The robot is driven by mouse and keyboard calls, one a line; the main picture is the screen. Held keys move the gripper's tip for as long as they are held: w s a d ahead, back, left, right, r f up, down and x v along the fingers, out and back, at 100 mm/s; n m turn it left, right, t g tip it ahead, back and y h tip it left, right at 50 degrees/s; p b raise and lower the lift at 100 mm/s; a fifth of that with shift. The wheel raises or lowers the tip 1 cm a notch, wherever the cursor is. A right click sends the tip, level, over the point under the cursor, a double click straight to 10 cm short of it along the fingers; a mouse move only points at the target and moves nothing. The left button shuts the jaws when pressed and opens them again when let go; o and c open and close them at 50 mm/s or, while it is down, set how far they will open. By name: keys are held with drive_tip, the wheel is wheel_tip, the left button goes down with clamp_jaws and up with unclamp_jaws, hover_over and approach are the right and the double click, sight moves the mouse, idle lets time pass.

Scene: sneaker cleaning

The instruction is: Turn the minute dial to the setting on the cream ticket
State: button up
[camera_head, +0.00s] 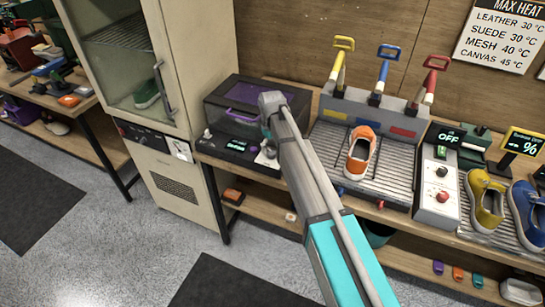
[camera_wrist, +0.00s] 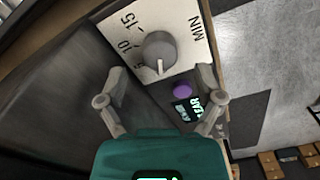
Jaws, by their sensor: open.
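The minute dial is a grey round knob (camera_wrist: 160,50) on a white plate (camera_wrist: 186,22) marked MIN, 15 and 10, with another mark partly hidden beside the knob. Its light pointer line faces the bottom of the wrist view, away from the 10 and 15. My gripper (camera_wrist: 162,80) is open and empty, its fingers spread on either side just short of the knob. In the head view, my arm hides most of the dial on the dark machine (camera_head: 228,120).
A purple button (camera_wrist: 182,90) and a small lit display (camera_wrist: 187,110) sit close to the right finger. An orange shoe (camera_head: 361,152) stands on the ribbed tray right of my arm. A control box reading OFF (camera_head: 437,185) and more shoes stand farther right.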

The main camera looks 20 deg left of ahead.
sight(272, 151)
drive_tip(key=shift+f+b, duration=1.4)
drive_tip(key=shift+f, duration=0.35)
drive_tip(key=c, duration=1)
drive_tip(key=shift+d, duration=0.25)
drive_tip(key=shift+c, duration=0.8)
drive_tip(key=shift+a, duration=0.2)
